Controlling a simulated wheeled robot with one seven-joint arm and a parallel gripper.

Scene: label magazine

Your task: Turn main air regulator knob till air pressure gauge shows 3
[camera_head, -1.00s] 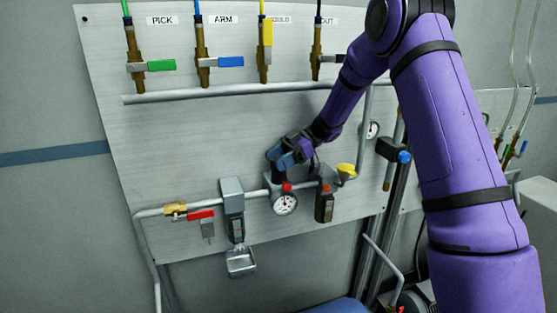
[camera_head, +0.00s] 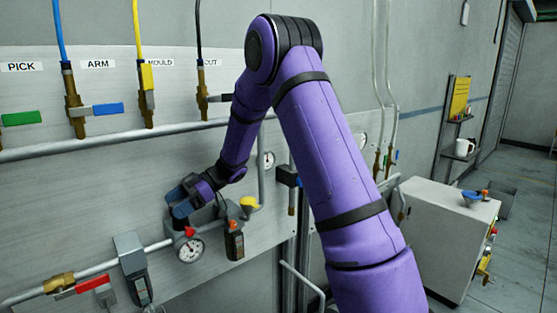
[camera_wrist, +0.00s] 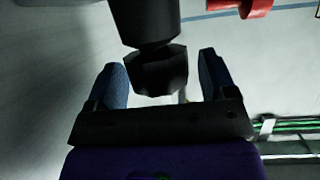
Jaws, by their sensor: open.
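The air pressure gauge (camera_head: 189,250) is a round white dial on the lower pipe in the head view. Its needle shows, but its reading is too small to tell. A dark regulator knob (camera_wrist: 158,70) is in the wrist view, its end between the two blue fingers of my gripper (camera_wrist: 158,82). The fingers stand apart, with a gap on each side of the knob. In the head view my gripper (camera_head: 180,203) is just above the gauge and largely hides the knob.
A red part (camera_head: 189,232) sits right at the gauge's top. A grey filter unit (camera_head: 132,265) and a red-handled valve (camera_head: 95,284) are to the left. A dark unit (camera_head: 235,240) and a yellow knob (camera_head: 249,203) are close on the right. A white cabinet (camera_head: 440,240) stands farther right.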

